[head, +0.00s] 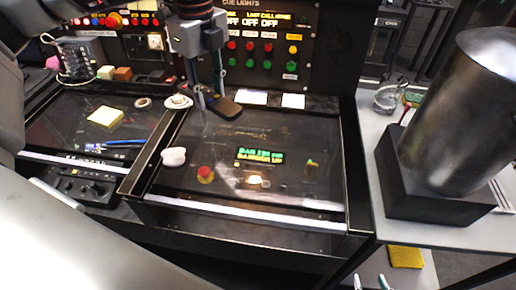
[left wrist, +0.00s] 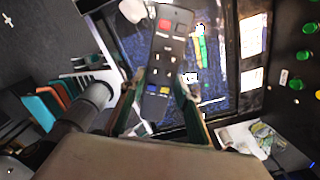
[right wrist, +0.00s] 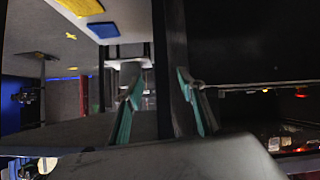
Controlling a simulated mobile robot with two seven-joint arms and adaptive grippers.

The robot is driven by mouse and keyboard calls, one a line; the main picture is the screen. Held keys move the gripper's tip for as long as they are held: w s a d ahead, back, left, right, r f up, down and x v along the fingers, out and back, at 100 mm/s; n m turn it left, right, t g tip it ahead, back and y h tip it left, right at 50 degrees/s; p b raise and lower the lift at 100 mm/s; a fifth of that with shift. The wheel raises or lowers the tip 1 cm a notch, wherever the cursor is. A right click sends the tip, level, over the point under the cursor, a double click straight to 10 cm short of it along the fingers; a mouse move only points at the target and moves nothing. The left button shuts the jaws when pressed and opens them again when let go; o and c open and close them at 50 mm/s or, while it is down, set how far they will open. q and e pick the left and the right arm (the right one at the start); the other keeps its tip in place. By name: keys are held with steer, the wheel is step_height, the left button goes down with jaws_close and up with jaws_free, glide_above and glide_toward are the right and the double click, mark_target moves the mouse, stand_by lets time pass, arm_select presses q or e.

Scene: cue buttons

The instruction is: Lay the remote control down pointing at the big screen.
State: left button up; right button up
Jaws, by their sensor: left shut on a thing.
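My left gripper (head: 210,97) reaches down from the top over the console. In the left wrist view, it (left wrist: 160,95) is shut on the dark grey remote control (left wrist: 171,45), which has a red button and extends beyond the fingers. A wide dark glossy panel (head: 285,130) with green lettering lies below; I cannot tell if this is the big screen. My right gripper (head: 370,283) is at the bottom edge. The right wrist view shows its fingers (right wrist: 160,98) apart and empty.
A red button (head: 205,173), a white object (head: 174,157) and a small lit object (head: 256,181) sit on the panel. A yellow note pad (head: 105,118) and blue pens (head: 124,142) lie left. A metal cylinder (head: 465,110) stands right. The cue lights panel (head: 265,50) rises behind.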

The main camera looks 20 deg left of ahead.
arm_select(q)
steer(key=shift+f, duration=0.1)
steer(key=p, duration=0.2)
glide_above(220, 158)
steer(key=shift+n, duration=0.3)
step_height(220, 158, down, 15)
steer(key=shift+r, duration=0.1)
steer(key=shift+f, duration=0.7)
step_height(220, 158, down, 3)
steer(key=shift+f, duration=0.3)
arm_select(e)
steer(key=shift+s+d+f+h, duration=0.15)
steer(key=shift+s+d+h, duration=0.1)
steer(key=shift+d, duration=0.25)
steer(key=shift+s+d+f+h, duration=0.15)
steer(key=shift+s+d, duration=0.1)
steer(key=shift+d, duration=0.2)
arm_select(q)
steer(key=shift+f, duration=0.1)
steer(key=o, duration=0.9)
steer(key=shift+f, duration=0.1)
steer(key=shift+c, duration=0.2)
steer(key=o, duration=0.3)
arm_select(e)
steer(key=shift+a, duration=0.2)
